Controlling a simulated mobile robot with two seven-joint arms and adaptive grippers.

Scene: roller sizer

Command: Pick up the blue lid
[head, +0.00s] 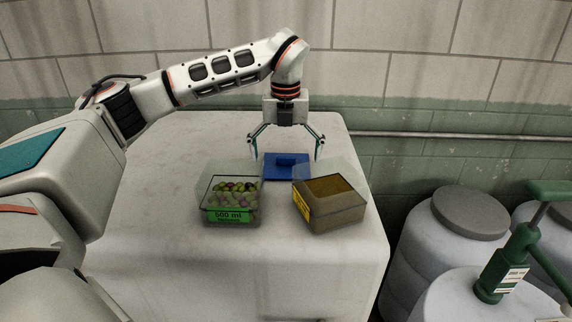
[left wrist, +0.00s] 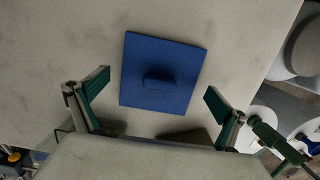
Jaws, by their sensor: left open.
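The blue lid (head: 287,167) is a flat square plate with a raised block handle. It lies on the white table behind two clear containers. In the left wrist view the lid (left wrist: 162,73) lies flat, with its handle up near its middle. My left gripper (head: 287,150) is open and empty above the lid, pointing down. In the left wrist view its two fingers (left wrist: 157,95) stand wide apart on either side of the lid, not touching it. My right gripper is not in view.
A clear container of olives (head: 230,201) with a green label stands front left of the lid. A clear container of brown contents (head: 329,203) with a yellow label stands front right. The white table (head: 150,240) is otherwise clear. Barrels (head: 467,214) and a green pump (head: 505,265) stand right.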

